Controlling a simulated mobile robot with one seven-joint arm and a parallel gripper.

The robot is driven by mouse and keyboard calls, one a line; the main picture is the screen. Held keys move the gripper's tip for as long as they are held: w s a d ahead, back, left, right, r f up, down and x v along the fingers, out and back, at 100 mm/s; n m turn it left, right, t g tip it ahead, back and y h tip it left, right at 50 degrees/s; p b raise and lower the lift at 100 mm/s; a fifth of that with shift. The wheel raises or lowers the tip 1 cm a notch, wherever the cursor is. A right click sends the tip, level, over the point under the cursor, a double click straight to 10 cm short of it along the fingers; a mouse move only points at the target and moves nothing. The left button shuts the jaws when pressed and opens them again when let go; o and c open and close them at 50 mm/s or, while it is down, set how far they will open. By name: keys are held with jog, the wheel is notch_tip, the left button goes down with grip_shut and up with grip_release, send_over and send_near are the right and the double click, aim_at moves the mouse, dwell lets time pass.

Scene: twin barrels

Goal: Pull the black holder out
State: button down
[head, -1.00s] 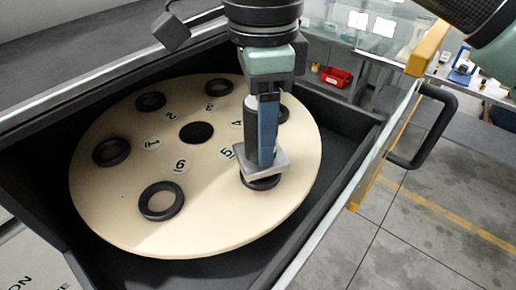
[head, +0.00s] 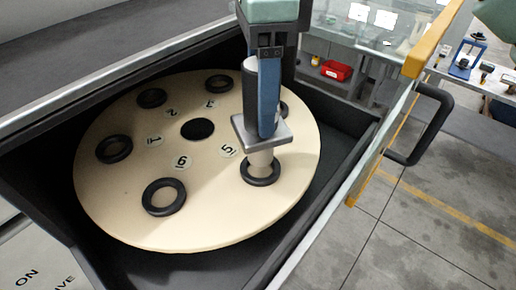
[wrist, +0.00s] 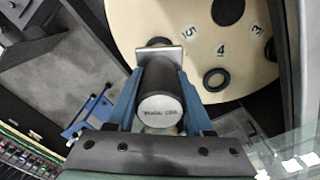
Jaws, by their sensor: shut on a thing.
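The black holder (head: 250,88) stands upright above the cream round plate (head: 120,200). It has a black barrel, a grey square flange (head: 262,130) and a pale lower part (head: 260,163). The flange is clear above the black ring by label 5, and the pale part reaches down to that ring's opening (head: 260,180). I cannot tell how deep its lower end sits. My gripper (head: 268,108) is shut on the holder's barrel with blue fingers. In the wrist view my gripper's fingers (wrist: 160,75) flank the holder, whose printed pale cap (wrist: 160,109) faces the camera.
The plate lies in a dark open-topped box. Other black rings (head: 163,197) around it look empty; one is partly hidden behind my gripper. A glass panel with a yellow edge (head: 428,40) and a black handle (head: 425,125) stands on the right.

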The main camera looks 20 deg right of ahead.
jog(key=shift+r, duration=2.2)
